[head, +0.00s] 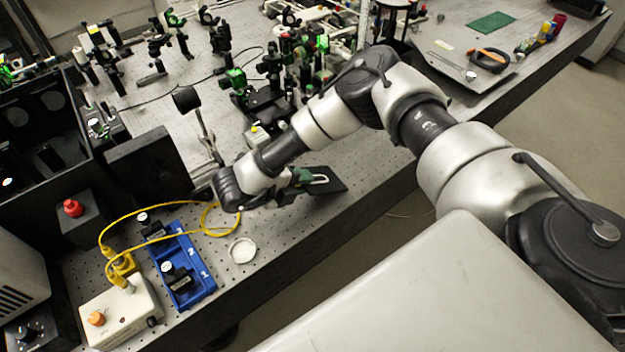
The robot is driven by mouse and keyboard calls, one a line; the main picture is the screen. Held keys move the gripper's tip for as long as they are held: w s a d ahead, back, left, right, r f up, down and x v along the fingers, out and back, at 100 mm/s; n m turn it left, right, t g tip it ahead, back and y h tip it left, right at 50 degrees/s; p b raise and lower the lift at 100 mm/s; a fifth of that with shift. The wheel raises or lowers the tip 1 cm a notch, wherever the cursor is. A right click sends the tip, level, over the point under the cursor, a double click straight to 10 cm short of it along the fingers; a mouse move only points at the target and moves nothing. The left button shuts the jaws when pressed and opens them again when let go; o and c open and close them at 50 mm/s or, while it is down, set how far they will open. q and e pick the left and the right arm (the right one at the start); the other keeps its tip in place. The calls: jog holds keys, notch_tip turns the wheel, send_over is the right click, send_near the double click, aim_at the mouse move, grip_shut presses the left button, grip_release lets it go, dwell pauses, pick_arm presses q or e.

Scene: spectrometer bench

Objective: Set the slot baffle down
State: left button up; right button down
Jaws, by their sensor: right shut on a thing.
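The slot baffle looks to be the thin dark plate (333,186) near the front edge of the perforated bench, right of my right wrist. My right gripper (306,178) is shut on it, with a green part and a pale loop showing at the grip. My forearm and wrist hide part of the gripper, so the exact hold is hard to see. Whether the plate touches the bench or hangs just above it, I cannot tell. My left gripper is not in view.
A blue tray (205,272) with black parts, a white dish (241,251), a looped yellow cable (150,212) and a white box (112,318) with an orange knob lie at the left front. Optics mounts (240,85) crowd behind my arm. The bench between dish and plate is bare.

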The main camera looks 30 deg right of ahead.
jog(key=c, duration=1.2)
grip_release()
jog(key=shift+a+r, duration=0.1)
jog(key=p+v, duration=0.2)
jog(key=v, duration=0.4)
jog(key=shift+a+r, duration=0.45)
jog(key=shift+a, duration=0.4)
jog(key=shift+p, duration=0.3)
jog(key=a+r+p, duration=0.1)
jog(key=r+p, duration=0.3)
jog(key=r, duration=0.1)
jog(key=a+r+p, duration=0.1)
jog(key=r+p, duration=0.1)
jog(key=shift+a+r, duration=0.25)
jog(key=shift+a, duration=0.05)
jog(key=shift+f, duration=0.1)
